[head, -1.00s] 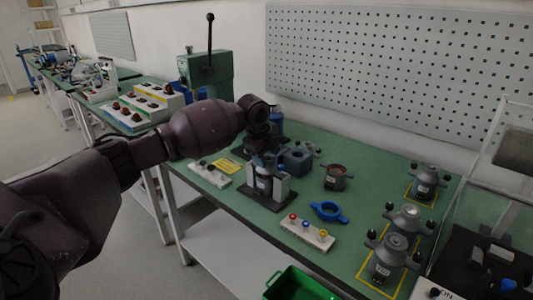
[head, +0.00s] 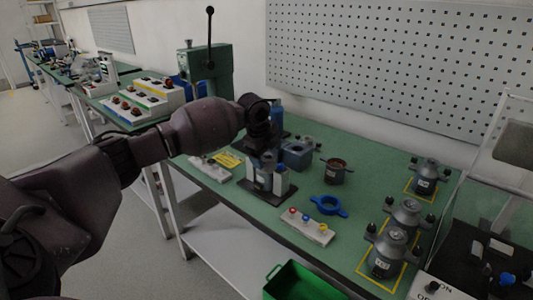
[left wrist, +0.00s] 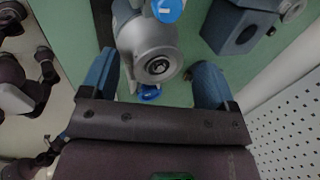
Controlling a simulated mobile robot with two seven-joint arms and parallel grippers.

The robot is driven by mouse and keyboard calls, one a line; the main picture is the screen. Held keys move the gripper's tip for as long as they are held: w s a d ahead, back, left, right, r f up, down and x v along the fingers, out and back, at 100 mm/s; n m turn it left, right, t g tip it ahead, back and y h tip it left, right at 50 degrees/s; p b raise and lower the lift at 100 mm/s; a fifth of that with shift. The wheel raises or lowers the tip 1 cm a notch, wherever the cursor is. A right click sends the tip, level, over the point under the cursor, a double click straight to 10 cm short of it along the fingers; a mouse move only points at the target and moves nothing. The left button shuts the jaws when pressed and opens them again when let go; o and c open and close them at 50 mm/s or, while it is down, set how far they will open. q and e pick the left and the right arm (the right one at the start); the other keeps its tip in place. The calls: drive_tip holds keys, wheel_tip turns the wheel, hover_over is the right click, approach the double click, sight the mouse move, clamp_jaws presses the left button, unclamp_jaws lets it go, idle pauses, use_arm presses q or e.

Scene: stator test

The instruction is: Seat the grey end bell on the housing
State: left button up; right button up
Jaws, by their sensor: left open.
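My left gripper (head: 262,160) is above the dark fixture (head: 262,204) near the middle of the bench, where a grey body shows between light upright blocks. In the left wrist view my left gripper (left wrist: 155,80) is open, with a blue finger on each side of a round grey part (left wrist: 148,50) with a central hub. This looks like the grey end bell, and a gap shows on both sides of it. The seam between it and the housing is hidden, so I cannot tell how it sits.
A dark block with a hole (head: 297,153) stands close behind the fixture. A brown-topped pot (head: 336,171), a blue ring (head: 328,206) and a button strip (head: 307,227) are to the right. Several grey motors (head: 385,257) stand farther right. A green bin (head: 300,283) is in front.

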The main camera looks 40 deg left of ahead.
use_arm(q)
drive_tip(key=p+v, duration=0.2)
drive_tip(key=v, duration=0.9)
idle(0.6)
